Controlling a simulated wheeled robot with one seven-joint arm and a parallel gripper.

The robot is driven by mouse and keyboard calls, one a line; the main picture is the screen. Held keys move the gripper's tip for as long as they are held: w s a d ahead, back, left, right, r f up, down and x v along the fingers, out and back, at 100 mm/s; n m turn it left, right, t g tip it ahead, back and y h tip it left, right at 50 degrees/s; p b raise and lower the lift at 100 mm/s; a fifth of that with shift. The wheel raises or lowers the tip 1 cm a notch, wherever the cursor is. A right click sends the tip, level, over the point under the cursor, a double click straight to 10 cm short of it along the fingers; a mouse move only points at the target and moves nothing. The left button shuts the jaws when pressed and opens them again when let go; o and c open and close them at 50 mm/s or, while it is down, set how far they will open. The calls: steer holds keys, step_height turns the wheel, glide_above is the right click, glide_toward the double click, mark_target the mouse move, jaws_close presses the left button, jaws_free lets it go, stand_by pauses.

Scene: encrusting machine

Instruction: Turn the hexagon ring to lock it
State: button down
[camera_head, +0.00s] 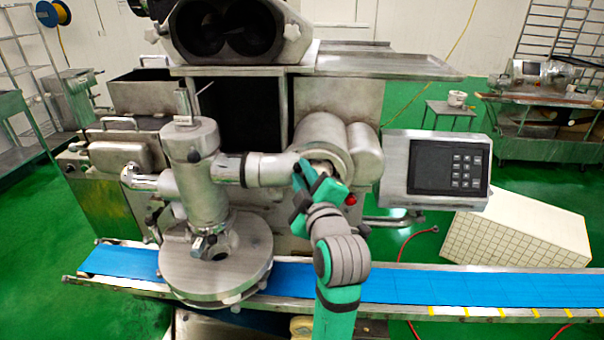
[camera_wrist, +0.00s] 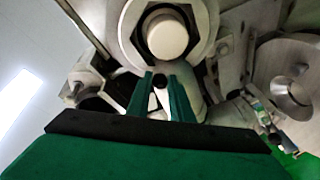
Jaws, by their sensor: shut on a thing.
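The hexagon ring (camera_wrist: 126,40) is a grey metal ring with a six-sided outline around a pale round end, at the top middle of the wrist view. My gripper (camera_wrist: 161,84) is just below the ring there, its green fingers closed around a small dark rod-like part at the ring's lower edge. How that part joins the ring is not clear. In the head view my gripper (camera_head: 305,178) is at the right end of the horizontal pipe (camera_head: 260,168), in front of the machine's round housing. My gripper and wrist largely hide the ring in that view.
The vertical metal cylinder (camera_head: 205,190) stands on a round disc (camera_head: 217,265) left of my gripper. A control panel (camera_head: 440,168) is to the right. A blue conveyor belt (camera_head: 480,288) runs below. A pale crate (camera_head: 520,228) lies behind the belt at the right.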

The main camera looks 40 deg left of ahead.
steer(key=f+n, duration=0.1)
steer(key=n, duration=0.1)
steer(key=s+a+n+h, duration=0.1)
steer(key=n, duration=0.1)
steer(key=f+n+h, duration=0.1)
steer(key=n, duration=0.1)
steer(key=shift+s+a+f+g, duration=0.15)
steer(key=shift+a+f+g, duration=0.1)
steer(key=shift+f+g, duration=0.15)
stand_by(0.5)
steer(key=c, duration=1.6)
jaws_free()
steer(key=shift+d, duration=0.1)
steer(key=shift+d, duration=0.1)
